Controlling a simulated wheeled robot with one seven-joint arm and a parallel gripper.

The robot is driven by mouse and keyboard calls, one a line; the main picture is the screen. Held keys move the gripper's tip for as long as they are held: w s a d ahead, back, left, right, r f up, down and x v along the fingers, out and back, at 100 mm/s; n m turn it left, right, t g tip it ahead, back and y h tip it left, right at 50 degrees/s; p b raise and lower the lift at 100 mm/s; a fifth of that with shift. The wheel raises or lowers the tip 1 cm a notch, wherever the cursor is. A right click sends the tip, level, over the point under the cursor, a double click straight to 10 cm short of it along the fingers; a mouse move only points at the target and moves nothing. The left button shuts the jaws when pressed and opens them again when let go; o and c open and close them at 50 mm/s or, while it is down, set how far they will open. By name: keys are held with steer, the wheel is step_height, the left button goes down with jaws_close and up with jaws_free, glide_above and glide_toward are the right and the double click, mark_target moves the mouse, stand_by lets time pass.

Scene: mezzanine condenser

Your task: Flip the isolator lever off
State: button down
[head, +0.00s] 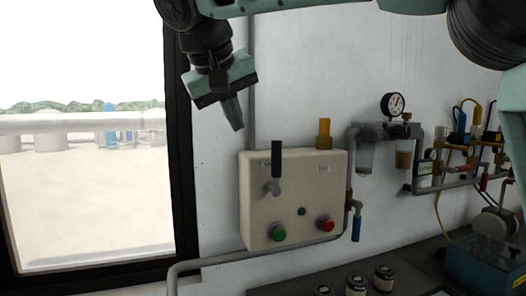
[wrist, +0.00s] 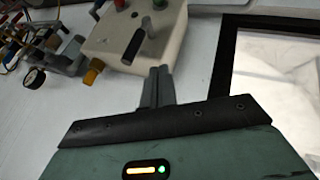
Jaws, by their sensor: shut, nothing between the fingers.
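The isolator lever (head: 276,160) is a black handle on a grey pivot on the front of a cream control box (head: 255,215) fixed to the wall. In the head view the handle points straight up. In the wrist view the lever (wrist: 134,46) shows as a dark bar near the top middle, on the box (wrist: 163,50). My gripper (head: 236,122) is up and to the left of the lever, above the box, apart from both. Its fingers (wrist: 158,84) are shut together with nothing between them. The label beside the lever is partly hidden by the handle.
The box also carries a green button (head: 279,233), a red button (head: 325,224) and a yellow fitting (head: 323,134) on top. A gauge (head: 393,104) and filter bowls are on the wall at right. A window (head: 85,190) is at left. Dark jars (head: 357,284) stand below.

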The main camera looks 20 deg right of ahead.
steer(key=p, duration=0.1)
glide_toward(276, 168)
steer(key=w+a+f, duration=0.3)
steer(key=shift+w+d+f+p, duration=0.2)
steer(key=shift+d+p, duration=0.1)
steer(key=shift+d, duration=0.35)
steer(key=shift+w+d+f+p, duration=0.15)
steer(key=shift+d+p, duration=0.1)
steer(key=shift+d, duration=0.4)
steer(key=shift+w+d+f+p, duration=0.1)
steer(key=shift+w+d+p, duration=0.15)
steer(key=shift+d, duration=0.4)
steer(key=shift+d+r, duration=0.1)
